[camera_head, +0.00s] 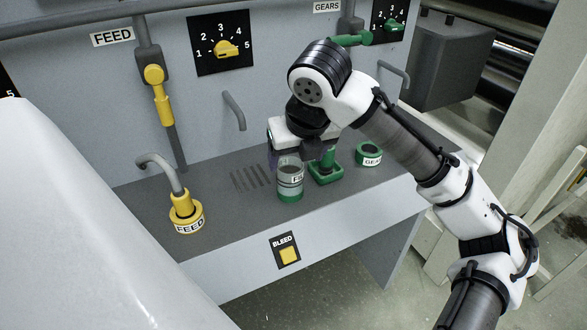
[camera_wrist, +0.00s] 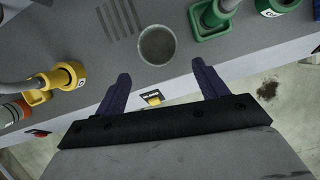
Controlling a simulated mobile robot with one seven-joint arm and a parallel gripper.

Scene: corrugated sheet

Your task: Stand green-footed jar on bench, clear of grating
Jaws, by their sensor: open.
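The green-footed jar (camera_head: 290,184) stands upright on the grey bench (camera_head: 226,215), just right of the slotted grating (camera_head: 250,178). It has a clear upper body, a green base and a partly readable label. In the wrist view the jar (camera_wrist: 157,44) is seen from above as a round rim beside the ends of the grating slots (camera_wrist: 118,18), with a narrow gap between. My gripper (camera_wrist: 161,72) is open and empty. Its two dark purple fingers are spread wide, and the jar shows between and just beyond their tips. In the head view the gripper is partly hidden behind the jar and my wrist.
A yellow FEED spout fitting (camera_head: 187,215) stands at left on the bench. A green fitting (camera_head: 326,174) is close on the jar's right, with a green GEARS jar (camera_head: 369,155) beyond. The front panel carries a yellow BLEED button (camera_head: 288,255). Bare bench lies front-left of the jar.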

